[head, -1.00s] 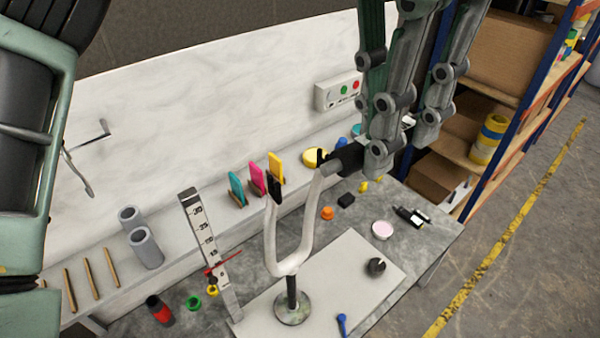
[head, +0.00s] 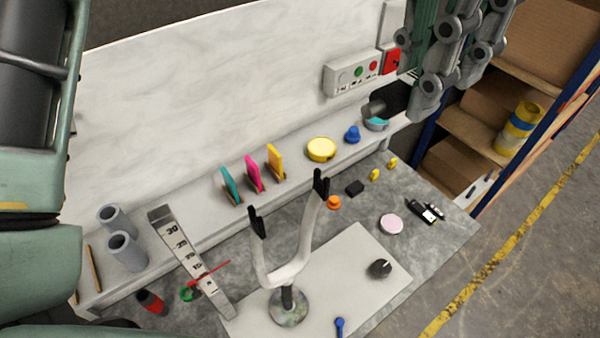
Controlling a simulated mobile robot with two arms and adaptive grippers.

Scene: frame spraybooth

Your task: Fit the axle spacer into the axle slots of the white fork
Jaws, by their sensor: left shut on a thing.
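The white fork (head: 268,262) stands upright on a round metal base, its two prongs pointing up. Black ends with the axle slots top the left prong (head: 257,222) and the right prong (head: 321,185). My left gripper (head: 412,98) is at the upper right, beyond and to the right of the fork. It is shut on the axle spacer (head: 374,108), a dark cylinder with a grey end sticking out to the left. The spacer is apart from both prongs. The fingers hide part of it. My right gripper is not in view.
A white board (head: 345,265) lies under the fork, with a dark knob (head: 380,269) on it. A ruler strip (head: 190,260) leans at the left. A back ledge holds coloured cards, a yellow tin (head: 321,149) and grey tubes (head: 125,250). Shelving stands at the right.

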